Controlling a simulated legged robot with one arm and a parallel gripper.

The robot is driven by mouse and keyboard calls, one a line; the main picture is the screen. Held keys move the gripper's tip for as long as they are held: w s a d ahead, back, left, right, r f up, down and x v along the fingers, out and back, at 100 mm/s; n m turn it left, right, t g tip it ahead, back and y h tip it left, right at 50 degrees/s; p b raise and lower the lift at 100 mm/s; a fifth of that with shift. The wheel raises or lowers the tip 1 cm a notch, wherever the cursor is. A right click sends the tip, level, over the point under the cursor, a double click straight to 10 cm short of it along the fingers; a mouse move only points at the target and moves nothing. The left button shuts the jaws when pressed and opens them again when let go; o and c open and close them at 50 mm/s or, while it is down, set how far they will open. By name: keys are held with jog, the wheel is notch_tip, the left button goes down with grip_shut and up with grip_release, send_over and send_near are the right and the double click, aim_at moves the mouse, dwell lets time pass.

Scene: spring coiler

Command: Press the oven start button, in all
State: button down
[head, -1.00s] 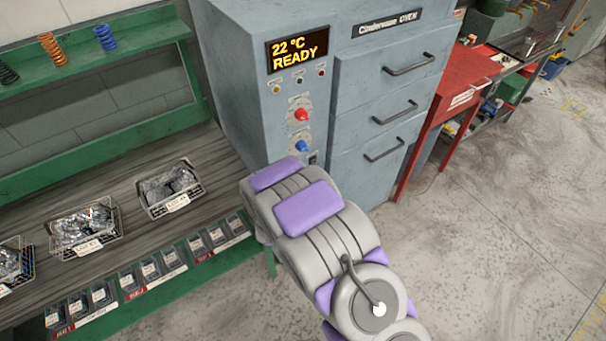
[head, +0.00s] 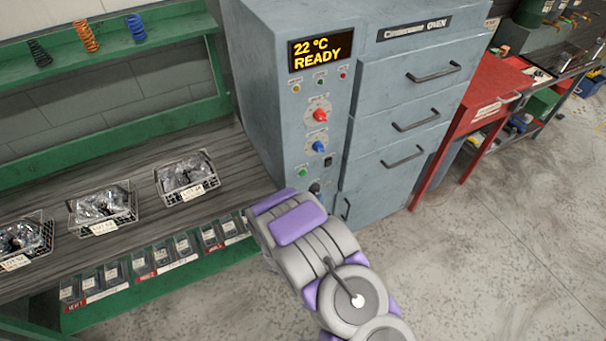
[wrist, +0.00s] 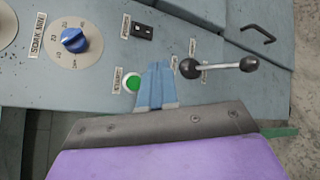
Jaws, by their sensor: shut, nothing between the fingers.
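The oven (head: 265,90) is a grey-blue cabinet whose display (head: 320,50) reads "22 °C READY". A round green button (head: 303,173) sits low on its control panel, below the blue knob (head: 319,146). In the wrist view the green button (wrist: 131,83) is just left of the fingers, partly covered at its right edge. My gripper (wrist: 157,72) has its blue fingers shut together with nothing between them, in front of the panel between the button and a black-knobbed lever (wrist: 218,66). I cannot tell whether the fingertips touch the panel. In the head view my arm hides the fingers.
A black switch (wrist: 143,32) and the blue dial (wrist: 73,40) are above the button. A green-framed bench with wire baskets (head: 187,180) stands left of the oven. A red table (head: 495,85) is to its right. Open floor (head: 480,250) lies at the lower right.

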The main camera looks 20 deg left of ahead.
jog(key=w+a, duration=0.5)
jog(key=a, duration=0.1)
jog(key=shift+w+a, duration=0.3)
jog(key=shift+w+a+r, duration=0.1)
dwell(2.0)
jog(key=shift+w+a, duration=0.1)
jog(key=shift+a, duration=0.05)
jog(key=shift+w+a+p, duration=0.25)
jog(key=shift+a+p, duration=0.05)
jog(key=shift+p, duration=0.1)
dwell(0.7)
dwell(0.3)
jog(key=shift+s+d+p, duration=0.3)
jog(key=shift+s+d, duration=0.2)
jog(key=shift+d, duration=0.1)
jog(key=shift+s+d+p, duration=0.55)
jog(key=shift+s+d, duration=1.1)
jog(key=shift+d, duration=0.25)
